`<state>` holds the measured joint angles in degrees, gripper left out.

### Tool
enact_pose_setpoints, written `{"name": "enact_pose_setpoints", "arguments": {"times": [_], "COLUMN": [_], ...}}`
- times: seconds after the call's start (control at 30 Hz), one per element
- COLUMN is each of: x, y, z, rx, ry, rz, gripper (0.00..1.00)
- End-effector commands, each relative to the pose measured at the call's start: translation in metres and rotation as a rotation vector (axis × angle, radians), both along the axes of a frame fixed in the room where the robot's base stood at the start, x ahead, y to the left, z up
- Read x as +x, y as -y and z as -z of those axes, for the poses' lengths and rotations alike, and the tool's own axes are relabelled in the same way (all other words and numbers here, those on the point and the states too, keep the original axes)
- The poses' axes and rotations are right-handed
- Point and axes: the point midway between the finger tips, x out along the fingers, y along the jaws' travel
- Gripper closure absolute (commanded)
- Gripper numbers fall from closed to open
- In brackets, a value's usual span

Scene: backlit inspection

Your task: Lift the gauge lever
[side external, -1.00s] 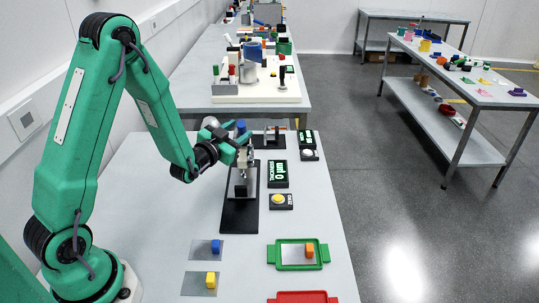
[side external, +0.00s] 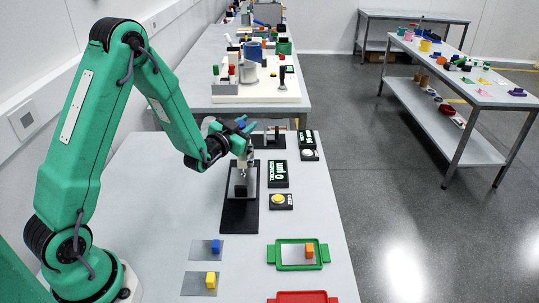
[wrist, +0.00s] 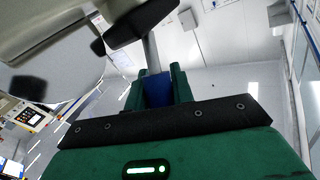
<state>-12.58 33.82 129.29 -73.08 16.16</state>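The gauge stands on a black base (side external: 238,215), with a grey metal plate and a dark upright frame. Its lever ends in a blue knob (side external: 241,122) at the top. My gripper (side external: 242,125) is at the knob, above the gauge. In the wrist view the blue knob (wrist: 158,90) sits between the two green fingers of my gripper (wrist: 159,80), with a grey rod (wrist: 151,50) running to it. The fingers are closed around the knob. The gauge's lower parts are hidden from the wrist view.
A display (side external: 278,174) and a yellow button (side external: 278,199) stand right of the gauge. Nearer are a blue block (side external: 216,246), a yellow block (side external: 211,280), an orange block (side external: 310,251) in a green tray (side external: 279,265), and a red tray (side external: 286,298). Another fixture stands behind.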

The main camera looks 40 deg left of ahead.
Motion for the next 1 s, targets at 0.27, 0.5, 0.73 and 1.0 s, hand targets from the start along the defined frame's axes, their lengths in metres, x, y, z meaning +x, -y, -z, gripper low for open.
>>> {"name": "enact_pose_setpoints", "arguments": {"times": [0.27, 0.5, 0.73, 1.0], "x": [0.000, 0.001, 0.004, 0.010], "y": [-0.001, -0.002, -0.006, -0.012], "z": [0.000, -0.002, -0.003, -0.005], "rx": [-0.001, -0.021, -0.073, -0.171], "ry": [0.000, -0.017, -0.071, -0.174], "rz": [-0.001, -0.004, -0.011, -0.031], "gripper": [1.00, 1.00, 1.00, 1.00]}}
